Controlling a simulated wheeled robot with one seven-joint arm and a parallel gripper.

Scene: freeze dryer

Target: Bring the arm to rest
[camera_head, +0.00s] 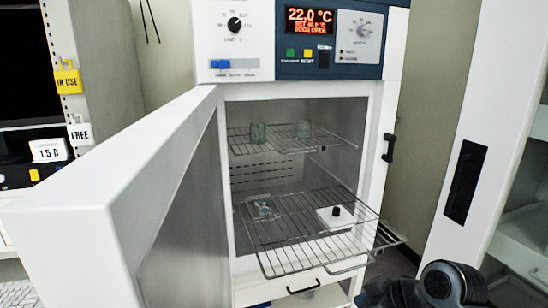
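The white freeze dryer (297,92) stands in the middle with its door (125,190) swung wide open to the left. Its display (310,20) reads 22.0 °C. The lower wire shelf (290,250) sticks out of the chamber at the front. A small clear item (263,207) and a white block with a black knob (324,219) are on it. Dark links of my arm show at the bottom right, in front of the cabinet. My gripper is not in view.
A white cabinet (495,130) with a black handle stands at the right. At the left is a rack with a yellow IN USE tag (68,80), a white FREE tag (81,132) and a 1.5 A label (49,150). The open door and protruding shelf take up space.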

